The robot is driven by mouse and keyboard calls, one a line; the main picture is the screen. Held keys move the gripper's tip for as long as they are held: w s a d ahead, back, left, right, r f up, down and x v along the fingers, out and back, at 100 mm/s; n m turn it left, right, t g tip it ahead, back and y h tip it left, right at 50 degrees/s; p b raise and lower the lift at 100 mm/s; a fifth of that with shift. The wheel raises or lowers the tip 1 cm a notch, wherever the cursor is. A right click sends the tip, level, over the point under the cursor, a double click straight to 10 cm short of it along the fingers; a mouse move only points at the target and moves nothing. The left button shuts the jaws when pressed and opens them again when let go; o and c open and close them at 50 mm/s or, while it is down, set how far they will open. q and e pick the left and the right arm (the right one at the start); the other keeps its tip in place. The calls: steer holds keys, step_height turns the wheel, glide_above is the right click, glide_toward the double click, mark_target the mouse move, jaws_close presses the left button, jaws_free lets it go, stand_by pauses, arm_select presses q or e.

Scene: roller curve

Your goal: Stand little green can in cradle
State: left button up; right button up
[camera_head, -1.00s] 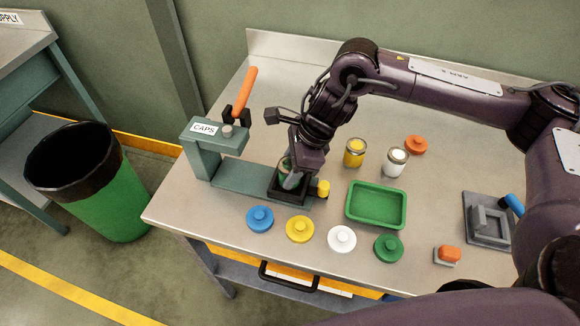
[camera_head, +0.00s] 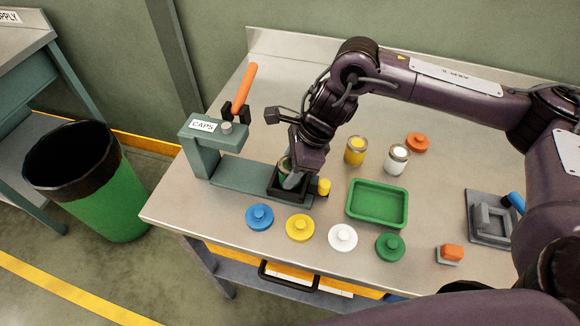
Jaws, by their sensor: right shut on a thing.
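The little green can (camera_head: 284,164) shows only as a small part of its rim and side; my right gripper hides most of it. The black square cradle (camera_head: 275,190) sits at the right end of the grey-green base of the caps press (camera_head: 215,150). My right gripper (camera_head: 291,180) points down into the cradle and is shut on the can. The can is inside or just over the cradle; I cannot tell whether it rests on the bottom. My left gripper is not in view.
A yellow can (camera_head: 355,151) and a white can (camera_head: 396,160) stand behind a green tray (camera_head: 376,203). Blue (camera_head: 260,217), yellow (camera_head: 300,227), white (camera_head: 342,237) and green (camera_head: 389,246) lids line the front. A yellow knob (camera_head: 323,187) stands beside the cradle.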

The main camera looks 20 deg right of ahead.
steer(key=shift+f+b, duration=0.2)
steer(key=shift+b, duration=0.15)
stand_by(0.5)
stand_by(0.3)
steer(key=o, duration=1.1)
steer(key=shift+o, duration=0.6)
steer(key=o, duration=0.3)
steer(key=shift+r, duration=0.1)
steer(key=shift+r+p, duration=2.75)
steer(key=shift+r, duration=1.75)
